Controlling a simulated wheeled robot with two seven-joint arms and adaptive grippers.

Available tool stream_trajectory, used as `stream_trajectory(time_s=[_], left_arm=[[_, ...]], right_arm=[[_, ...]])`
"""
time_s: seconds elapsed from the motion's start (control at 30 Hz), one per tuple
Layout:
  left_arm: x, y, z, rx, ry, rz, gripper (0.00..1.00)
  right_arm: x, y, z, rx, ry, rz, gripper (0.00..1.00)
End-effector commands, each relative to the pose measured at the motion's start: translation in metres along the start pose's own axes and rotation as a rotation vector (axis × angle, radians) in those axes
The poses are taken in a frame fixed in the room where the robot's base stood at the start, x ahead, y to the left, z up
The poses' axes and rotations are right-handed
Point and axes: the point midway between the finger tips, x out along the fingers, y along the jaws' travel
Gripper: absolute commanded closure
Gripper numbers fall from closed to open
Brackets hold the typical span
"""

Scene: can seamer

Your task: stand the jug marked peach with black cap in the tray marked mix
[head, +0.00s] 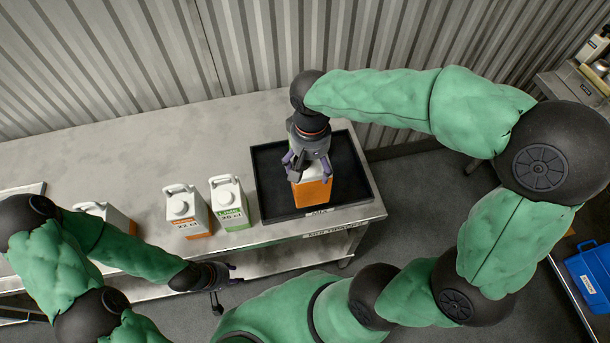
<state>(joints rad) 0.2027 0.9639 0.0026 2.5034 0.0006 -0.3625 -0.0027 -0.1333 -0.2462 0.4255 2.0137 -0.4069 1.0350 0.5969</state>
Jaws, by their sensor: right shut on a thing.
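A black tray (358,187) with a small white label on its front rim sits at the right end of the steel table. My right gripper (306,163) reaches down over it, shut on a jug (311,193) with an orange lower front. The jug is upright inside the tray's outline; I cannot tell whether it touches the tray floor. Its cap and any marking are hidden by the gripper. My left gripper (228,275) is empty, low in front of the table's front edge; its finger opening is unclear.
A white jug with an orange label (187,210) and a white cap, and a white jug with a green label (230,204), stand left of the tray. Another jug (108,217) is partly behind my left arm. A blue bin (590,275) is at far right.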

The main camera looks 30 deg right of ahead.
Motion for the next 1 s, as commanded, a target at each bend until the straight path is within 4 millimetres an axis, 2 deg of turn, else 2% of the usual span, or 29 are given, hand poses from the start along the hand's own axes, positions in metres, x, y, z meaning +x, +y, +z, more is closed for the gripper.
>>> stream_trajectory(time_s=[0.03, 0.1, 0.3, 0.4, 0.67, 0.77, 0.9, 1.0], left_arm=[[0.002, -0.001, 0.0, 0.0, 0.0, 0.0, 0.6], [0.005, -0.002, 0.0, 0.0, 0.0, 0.0, 0.6], [0.011, -0.004, -0.001, 0.0, 0.0, 0.0, 0.6], [0.013, -0.004, -0.001, 0.0, 0.0, 0.0, 0.6], [0.014, -0.005, -0.001, 0.0, 0.001, 0.0, 0.6], [0.016, -0.006, -0.001, 0.0, 0.001, 0.0, 0.6], [0.023, -0.008, -0.001, 0.0, 0.001, 0.0, 0.6], [0.025, -0.009, -0.001, 0.0, 0.001, 0.0, 0.6]], right_arm=[[0.004, 0.005, -0.01, 0.005, 0.003, -0.001, 0.72], [0.016, 0.009, -0.017, 0.004, 0.0, 0.0, 0.72], [0.041, 0.019, -0.036, 0.002, 0.002, -0.001, 0.72], [0.048, 0.021, -0.042, 0.001, 0.004, -0.001, 0.72], [0.056, 0.025, -0.048, 0.001, 0.004, -0.001, 0.72], [0.064, 0.028, -0.054, 0.001, 0.003, -0.001, 0.72], [0.084, 0.027, -0.052, 0.001, 0.001, -0.001, 0.72], [0.092, 0.027, -0.052, 0.001, 0.003, -0.001, 0.72]])
